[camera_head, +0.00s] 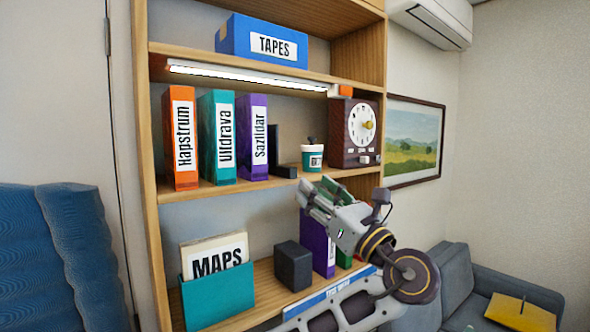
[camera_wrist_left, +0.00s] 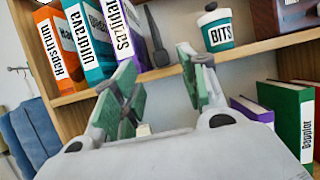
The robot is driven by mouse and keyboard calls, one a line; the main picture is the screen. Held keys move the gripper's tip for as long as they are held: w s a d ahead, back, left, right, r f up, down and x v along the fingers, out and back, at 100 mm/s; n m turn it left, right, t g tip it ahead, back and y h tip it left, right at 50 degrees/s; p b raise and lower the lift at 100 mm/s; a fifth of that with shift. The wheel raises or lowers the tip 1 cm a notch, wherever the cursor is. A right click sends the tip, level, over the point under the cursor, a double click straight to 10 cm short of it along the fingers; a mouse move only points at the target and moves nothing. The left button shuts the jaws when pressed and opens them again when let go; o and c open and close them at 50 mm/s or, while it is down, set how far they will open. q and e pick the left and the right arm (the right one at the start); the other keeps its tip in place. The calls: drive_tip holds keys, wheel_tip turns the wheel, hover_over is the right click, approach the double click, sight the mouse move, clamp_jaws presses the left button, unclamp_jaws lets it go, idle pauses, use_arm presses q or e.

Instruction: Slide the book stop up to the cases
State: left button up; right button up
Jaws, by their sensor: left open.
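Three cases stand upright on the middle shelf: orange Hapstrum (camera_head: 181,140), teal Uldrava (camera_head: 218,140) and purple Sazildar (camera_head: 253,140). The black book stop (camera_head: 276,145), with a tall upright and a low foot, stands just right of the purple case. A narrow gap seems to lie between them. My left gripper (camera_head: 318,196) is open and empty, in front of and below the shelf edge, right of the book stop. My right gripper is not in view.
A BITS cup (camera_head: 312,158) stands right of the book stop, then a brown dial clock (camera_head: 356,132). A light bar (camera_head: 245,78) runs under the shelf above. The lower shelf holds a MAPS box (camera_head: 217,292), a dark block (camera_head: 293,266) and books.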

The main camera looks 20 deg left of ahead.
sight(294, 171)
use_arm(q)
drive_tip(key=p+x, duration=0.2)
drive_tip(key=x, duration=0.6)
drive_tip(key=shift+w+a+r, duration=0.15)
drive_tip(key=shift+a, duration=0.1)
drive_tip(key=shift+c, duration=0.9)
clamp_jaws()
